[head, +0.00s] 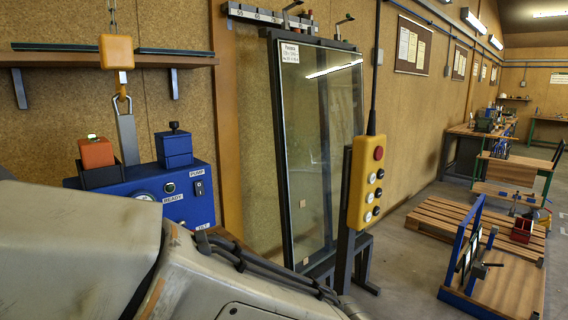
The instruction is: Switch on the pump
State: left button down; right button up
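The blue pump unit (182,213) hangs at the left of the head view, below a hook (122,98) and a metal bar. On its front, under a white PUMP label (197,173), sits a small black rocker switch (199,188); its position is too small to tell. Left of it are a small green-lit indicator (169,188), a READY label (172,199) and a partly hidden round gauge (145,196). A TILT label (203,227) is lower down. My own pale arm link covers the lower left and hides the unit's lower part. Neither gripper is in view.
A yellow pendant (365,183) with a red button and several other buttons hangs right of centre. Behind it a tall glass pane (312,150) leans in a dark frame. A wooden pallet (450,224) and a blue frame on a board (505,283) lie on the floor at right.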

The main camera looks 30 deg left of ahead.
aim_at(199, 187)
jog(key=u, duration=0.95)
jog(key=i, duration=0.3)
jog(key=u, duration=0.65)
